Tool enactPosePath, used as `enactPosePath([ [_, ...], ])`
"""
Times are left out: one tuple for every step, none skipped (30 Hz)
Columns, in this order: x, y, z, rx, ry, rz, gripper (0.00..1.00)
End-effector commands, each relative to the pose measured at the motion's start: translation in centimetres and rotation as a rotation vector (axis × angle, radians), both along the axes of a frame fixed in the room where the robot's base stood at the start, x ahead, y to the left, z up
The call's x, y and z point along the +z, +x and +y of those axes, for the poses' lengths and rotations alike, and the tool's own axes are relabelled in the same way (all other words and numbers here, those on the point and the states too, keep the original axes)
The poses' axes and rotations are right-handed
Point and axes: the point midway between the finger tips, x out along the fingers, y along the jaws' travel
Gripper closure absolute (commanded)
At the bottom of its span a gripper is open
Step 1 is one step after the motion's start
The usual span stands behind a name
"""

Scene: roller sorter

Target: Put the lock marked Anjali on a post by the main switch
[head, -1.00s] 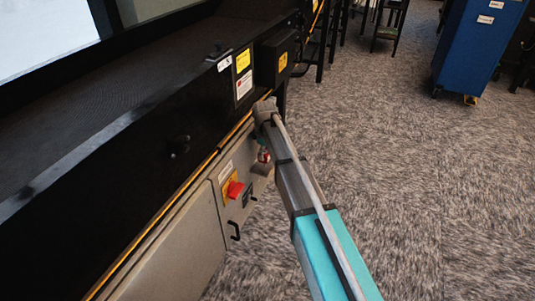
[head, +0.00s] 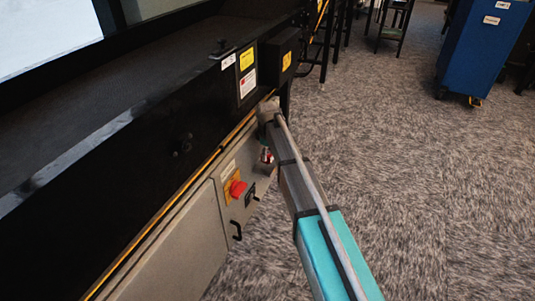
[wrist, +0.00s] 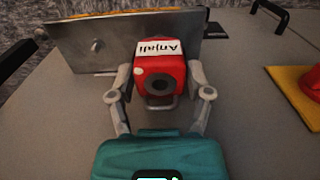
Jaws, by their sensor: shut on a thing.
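The red lock marked Anjali (wrist: 160,78) is held between the two fingers of my gripper (wrist: 160,92) in the wrist view. Its white label reads upside down and its metal shackle shows below the body. A grey metal plate (wrist: 80,42) with a small post stands just beyond the lock; I cannot tell whether they touch. The main switch, a red knob on a yellow plate (head: 236,189), is on the grey cabinet; its yellow plate also shows at the right of the wrist view (wrist: 290,88). In the head view my gripper is small and partly hidden by my arm.
The grey cabinet (head: 180,255) has black handles, one below the switch (head: 236,231). The black machine frame (head: 130,165) overhangs it. A blue cabinet on wheels (head: 478,50) stands at the back right. The carpet on the right is clear.

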Motion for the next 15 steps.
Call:
enactPosePath([
  [-0.22,0.0,-0.01,0.0,0.0,0.0,0.92],
  [-0.28,0.01,-0.01,0.0,0.0,0.0,0.92],
  [-0.37,-0.01,-0.02,0.0,0.0,0.0,0.92],
  [-0.43,-0.01,-0.02,0.0,0.0,0.0,0.92],
  [-0.49,-0.01,-0.02,0.0,0.0,0.0,0.92],
  [-0.58,-0.01,-0.02,0.0,0.0,0.0,0.92],
  [-0.64,-0.01,-0.02,0.0,0.0,0.0,0.92],
  [-0.7,-0.01,-0.03,0.0,0.0,0.0,0.92],
  [-0.79,0.0,-0.03,0.0,0.0,0.0,0.92],
  [-0.85,-0.01,-0.03,0.0,0.0,0.0,0.92],
  [-0.91,-0.01,-0.03,0.0,0.0,0.0,0.92],
  [-1.0,-0.01,-0.04,0.0,0.0,0.0,0.92],
  [-1.06,-0.01,-0.04,0.0,0.0,0.0,0.92],
  [-1.12,-0.01,-0.04,0.0,0.0,0.0,0.92],
  [-1.21,0.0,-0.04,0.0,0.0,0.0,0.92],
])
